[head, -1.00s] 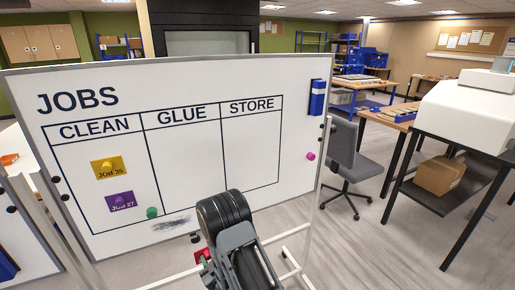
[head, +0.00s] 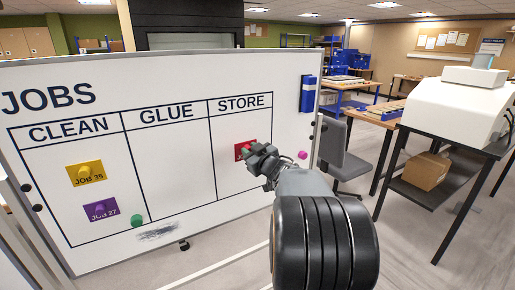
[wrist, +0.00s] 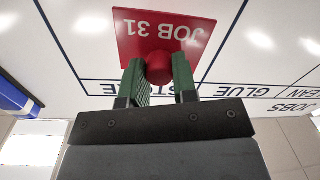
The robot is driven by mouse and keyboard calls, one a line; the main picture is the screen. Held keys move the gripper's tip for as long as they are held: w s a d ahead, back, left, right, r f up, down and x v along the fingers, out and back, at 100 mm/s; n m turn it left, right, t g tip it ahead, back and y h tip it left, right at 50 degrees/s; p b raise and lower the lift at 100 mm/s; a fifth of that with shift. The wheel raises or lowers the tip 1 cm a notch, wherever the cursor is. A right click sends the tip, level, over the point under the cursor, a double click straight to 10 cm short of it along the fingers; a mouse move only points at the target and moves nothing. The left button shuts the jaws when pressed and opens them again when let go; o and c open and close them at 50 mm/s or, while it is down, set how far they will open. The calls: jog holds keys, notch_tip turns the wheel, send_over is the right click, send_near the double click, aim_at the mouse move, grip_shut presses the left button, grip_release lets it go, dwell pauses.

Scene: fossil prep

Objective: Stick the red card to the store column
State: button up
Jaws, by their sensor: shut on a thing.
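The red card (wrist: 135,28), marked JOB 31, shows upside down in the wrist view, with a round red knob (wrist: 159,68) on its face. My gripper (wrist: 159,78) is shut on that knob, one green finger pad on each side. In the head view the red card (head: 239,151) is in front of the store column (head: 229,179), below the word STORE, partly hidden by my gripper (head: 251,152). It is at or very near the board; I cannot tell whether it touches.
The whiteboard (head: 62,72) holds a yellow card (head: 85,174) and a purple card (head: 101,210) in the clean column. A green magnet (head: 137,221) and a pink magnet (head: 302,155) are on it. A blue holder (head: 309,94) hangs at its right edge.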

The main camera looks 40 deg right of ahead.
jog(key=shift+s+d+r+m+h, duration=0.15)
jog(key=shift+s+d+r+h, duration=0.1)
jog(key=shift+s+d+r, duration=0.25)
jog(key=shift+s+d+r+m+h, duration=0.15)
jog(key=shift+s+d+r+h, duration=0.1)
jog(key=shift+r, duration=0.35)
jog(key=shift+w+d+p, duration=0.2)
jog(key=shift+w, duration=1.1)
jog(key=shift+w+d+p, duration=0.15)
jog(key=shift+w, duration=1.1)
jog(key=o, duration=0.4)
jog(key=shift+c, duration=0.9)
